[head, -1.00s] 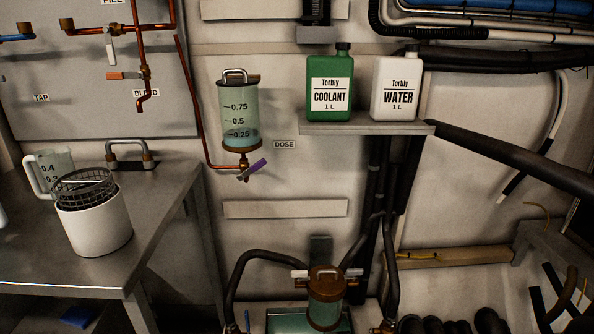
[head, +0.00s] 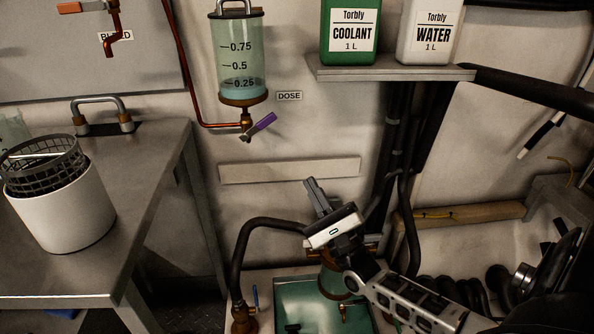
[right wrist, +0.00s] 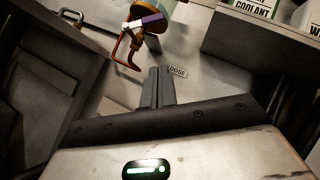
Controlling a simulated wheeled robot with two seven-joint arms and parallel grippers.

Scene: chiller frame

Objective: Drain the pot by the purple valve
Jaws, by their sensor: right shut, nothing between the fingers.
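The dosing pot (head: 240,58) is a clear cylinder with brown caps on the wall, beside the DOSE label. Pale liquid stands in it at about the 0.25 mark. The purple valve (head: 264,123) is a slanted handle on the fitting under the pot; it also shows in the right wrist view (right wrist: 151,20). My right gripper (head: 311,183) is shut and empty, below and to the right of the valve and apart from it. In the right wrist view its closed fingers (right wrist: 158,72) point up toward the valve and the label. My left gripper is not in view.
A shelf (head: 390,73) with a green coolant bottle (head: 349,30) and a white water bottle (head: 428,32) is at the upper right. A steel bench (head: 150,165) with a white tub (head: 62,218) is at left. A tank of greenish liquid (head: 308,302) lies below my right gripper.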

